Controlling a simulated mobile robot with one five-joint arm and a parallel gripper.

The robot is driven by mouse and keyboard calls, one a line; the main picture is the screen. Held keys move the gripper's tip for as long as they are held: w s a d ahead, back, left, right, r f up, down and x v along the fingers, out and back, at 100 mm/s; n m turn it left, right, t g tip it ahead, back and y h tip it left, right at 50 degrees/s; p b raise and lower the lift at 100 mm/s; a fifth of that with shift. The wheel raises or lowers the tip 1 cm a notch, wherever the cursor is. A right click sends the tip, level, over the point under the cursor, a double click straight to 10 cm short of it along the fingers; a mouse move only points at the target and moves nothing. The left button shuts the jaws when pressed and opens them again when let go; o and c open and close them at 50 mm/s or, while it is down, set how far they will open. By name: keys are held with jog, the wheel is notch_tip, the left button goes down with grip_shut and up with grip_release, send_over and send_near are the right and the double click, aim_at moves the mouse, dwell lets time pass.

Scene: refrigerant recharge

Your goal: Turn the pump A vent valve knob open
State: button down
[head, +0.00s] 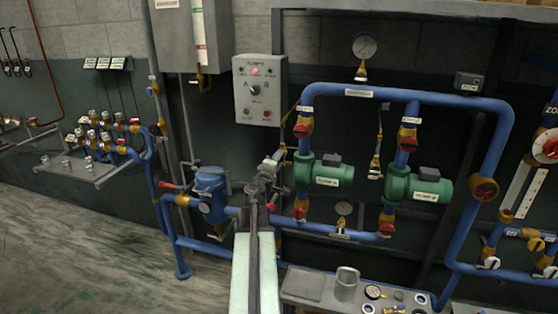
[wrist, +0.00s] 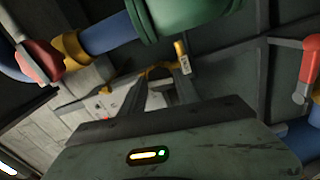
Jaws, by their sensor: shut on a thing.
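The green pump A (head: 318,174) sits on the left branch of the blue pipe loop, and it also shows large at the top of the wrist view (wrist: 190,18). My gripper (head: 272,165) is just left of pump A, at the thin vent line. In the wrist view my gripper (wrist: 164,76) is shut on a small brass-coloured part (wrist: 160,72), which appears to be the pump A vent valve knob. My fingers hide most of it, so its turn angle cannot be told. A white tag (wrist: 184,65) hangs beside the right finger.
Red-handled valves (head: 302,130) sit above and below pump A. Pump B (head: 418,189) is to the right. A control box (head: 260,90) with a selector and a red lamp hangs above. A blue filter vessel (head: 210,190) stands left of my arm.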

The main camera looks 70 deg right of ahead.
jog(key=c, duration=1.3)
grip_release()
jog(key=shift+w+a+n, duration=0.1)
jog(key=shift+w+n, duration=0.05)
jog(key=shift+n, duration=0.35)
jog(key=shift+o, duration=1.4)
jog(key=a, duration=0.7)
jog(key=shift+s, duration=0.3)
